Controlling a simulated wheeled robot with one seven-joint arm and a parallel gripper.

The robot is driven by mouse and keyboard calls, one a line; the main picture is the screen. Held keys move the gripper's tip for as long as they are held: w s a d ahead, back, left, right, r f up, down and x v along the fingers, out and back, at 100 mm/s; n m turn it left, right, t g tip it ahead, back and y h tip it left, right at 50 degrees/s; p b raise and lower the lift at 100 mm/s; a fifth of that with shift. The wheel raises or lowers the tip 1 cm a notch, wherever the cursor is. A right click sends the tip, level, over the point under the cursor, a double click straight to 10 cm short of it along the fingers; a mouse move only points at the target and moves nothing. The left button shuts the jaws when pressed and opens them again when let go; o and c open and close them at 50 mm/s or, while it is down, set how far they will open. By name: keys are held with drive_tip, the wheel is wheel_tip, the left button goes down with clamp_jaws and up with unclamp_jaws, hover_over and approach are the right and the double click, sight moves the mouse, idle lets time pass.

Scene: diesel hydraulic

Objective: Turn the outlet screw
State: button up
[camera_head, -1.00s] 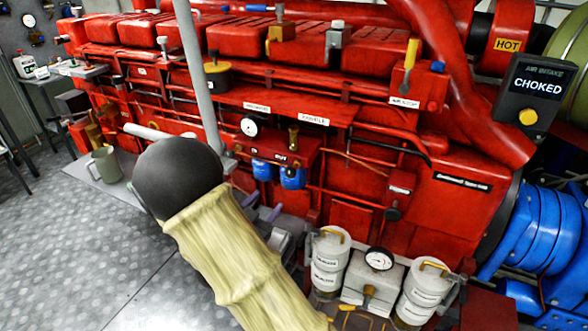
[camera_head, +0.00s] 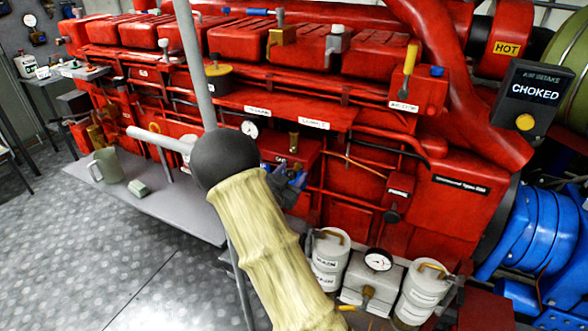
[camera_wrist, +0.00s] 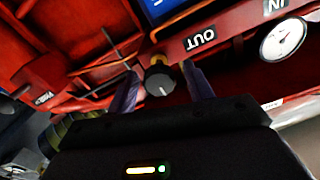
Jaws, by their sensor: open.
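The outlet screw, a dark round knob (camera_wrist: 160,82) with a pale line on its face, shows in the wrist view on a brass stem beside the OUT label (camera_wrist: 200,39). My gripper (camera_wrist: 159,73) is open, with one finger on each side of the knob. I cannot tell whether either finger touches it. The knob is hidden there.
A pressure gauge (camera_wrist: 283,39) sits near the IN label in the wrist view. A mug (camera_head: 106,166) and small block (camera_head: 138,188) rest on the grey platform (camera_head: 170,210).

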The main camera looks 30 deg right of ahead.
drive_tip(key=shift+x, duration=1.15)
drive_tip(key=shift+c, duration=0.2)
drive_tip(key=c, duration=0.9)
drive_tip(key=shift+c, duration=0.2)
